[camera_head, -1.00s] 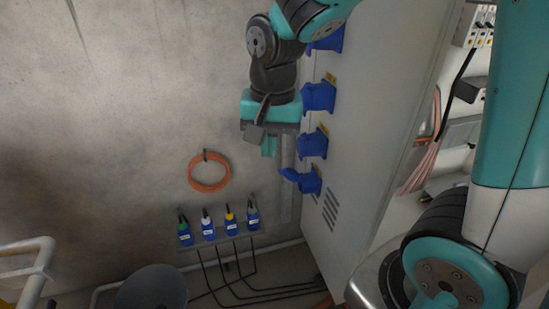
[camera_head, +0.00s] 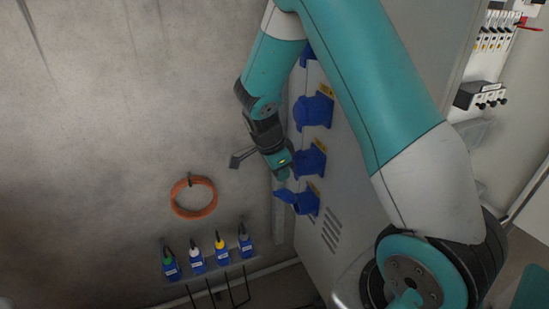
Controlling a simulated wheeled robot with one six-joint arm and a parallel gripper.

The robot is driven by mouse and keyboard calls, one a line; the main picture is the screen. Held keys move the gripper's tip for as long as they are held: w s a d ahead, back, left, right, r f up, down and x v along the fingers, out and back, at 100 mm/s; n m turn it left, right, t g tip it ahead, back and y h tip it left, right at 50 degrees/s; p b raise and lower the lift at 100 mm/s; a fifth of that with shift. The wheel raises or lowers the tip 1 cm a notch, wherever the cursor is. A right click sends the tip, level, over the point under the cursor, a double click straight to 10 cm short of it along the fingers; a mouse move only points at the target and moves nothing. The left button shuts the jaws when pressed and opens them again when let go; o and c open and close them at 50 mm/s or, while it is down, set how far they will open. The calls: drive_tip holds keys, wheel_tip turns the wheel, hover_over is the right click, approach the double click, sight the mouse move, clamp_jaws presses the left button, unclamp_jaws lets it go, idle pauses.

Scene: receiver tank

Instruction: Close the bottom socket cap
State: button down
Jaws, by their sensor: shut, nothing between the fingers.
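The bottom blue socket (camera_head: 308,204) sits low on the side of the grey cabinet. Its blue cap (camera_head: 285,196) sticks out to the left, swung open from the socket. My gripper (camera_head: 282,174) is just above the cap, pointing down, with its fingers shut and empty. A small gap seems to lie between the fingertips and the cap, but I cannot tell the depth. The fingertips are small and dark in this view.
More blue sockets line the cabinet above: one beside my gripper (camera_head: 309,161), one higher (camera_head: 314,110), and a top one partly hidden by my arm. An orange cable coil (camera_head: 194,213) and a rack of several blue connectors (camera_head: 197,261) hang on the left wall.

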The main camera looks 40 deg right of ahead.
sight(277, 194)
drive_tip(key=shift+w+a+f, duration=0.1)
drive_tip(key=shift+a+f, duration=0.2)
drive_tip(key=shift+f, duration=0.4)
drive_tip(key=shift+w+a+f, duration=0.1)
drive_tip(key=shift+a+f, duration=0.15)
drive_tip(key=shift+f, duration=0.45)
drive_tip(key=shift+w+a+f, duration=0.1)
drive_tip(key=shift+a+f, duration=0.2)
drive_tip(key=shift+f, duration=0.4)
drive_tip(key=shift+a, duration=0.1)
drive_tip(key=shift+a+f+h, duration=0.15)
drive_tip(key=shift+f+h, duration=0.05)
drive_tip(key=shift+h, duration=0.2)
